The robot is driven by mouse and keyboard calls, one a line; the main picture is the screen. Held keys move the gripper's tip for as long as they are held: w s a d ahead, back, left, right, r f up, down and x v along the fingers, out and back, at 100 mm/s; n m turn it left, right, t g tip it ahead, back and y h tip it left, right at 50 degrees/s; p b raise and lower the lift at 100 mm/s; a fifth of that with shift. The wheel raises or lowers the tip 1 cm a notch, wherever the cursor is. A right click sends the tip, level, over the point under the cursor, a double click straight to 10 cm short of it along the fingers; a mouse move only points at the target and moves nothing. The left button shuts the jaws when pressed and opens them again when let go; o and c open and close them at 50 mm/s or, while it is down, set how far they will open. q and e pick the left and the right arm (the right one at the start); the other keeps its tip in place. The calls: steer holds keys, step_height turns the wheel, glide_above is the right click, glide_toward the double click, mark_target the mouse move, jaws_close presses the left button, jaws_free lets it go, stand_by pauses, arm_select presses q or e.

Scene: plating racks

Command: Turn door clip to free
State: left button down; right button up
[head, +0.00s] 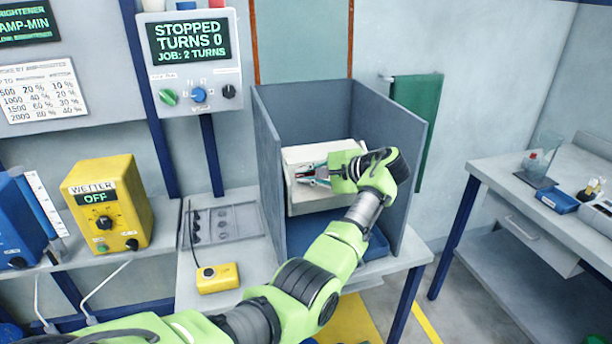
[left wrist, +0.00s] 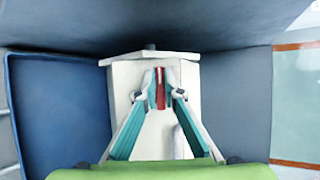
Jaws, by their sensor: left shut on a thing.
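A white box-like unit (head: 316,204) is inside a grey three-sided enclosure (head: 388,132). It also shows in the left wrist view (left wrist: 187,78), with a small dark knob on its far edge. My left gripper (head: 298,174) reaches across the front of the white unit. In the left wrist view its teal-lined fingers (left wrist: 160,86) close on a narrow red piece, which looks like the door clip (left wrist: 160,97). My right gripper does not show.
The enclosure walls stand close around my left gripper. A blue tray (head: 345,246) lies low inside. A yellow pendant box (head: 217,278) lies on the bench at left, near a yellow wetter box (head: 108,205). A panel above reads STOPPED (head: 188,40). A second table (head: 505,188) stands at right.

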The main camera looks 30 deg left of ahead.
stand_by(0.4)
arm_select(q)
steer(key=c, duration=2.2)
jaws_free()
steer(key=shift+o, duration=0.2)
steer(key=v, duration=1.2)
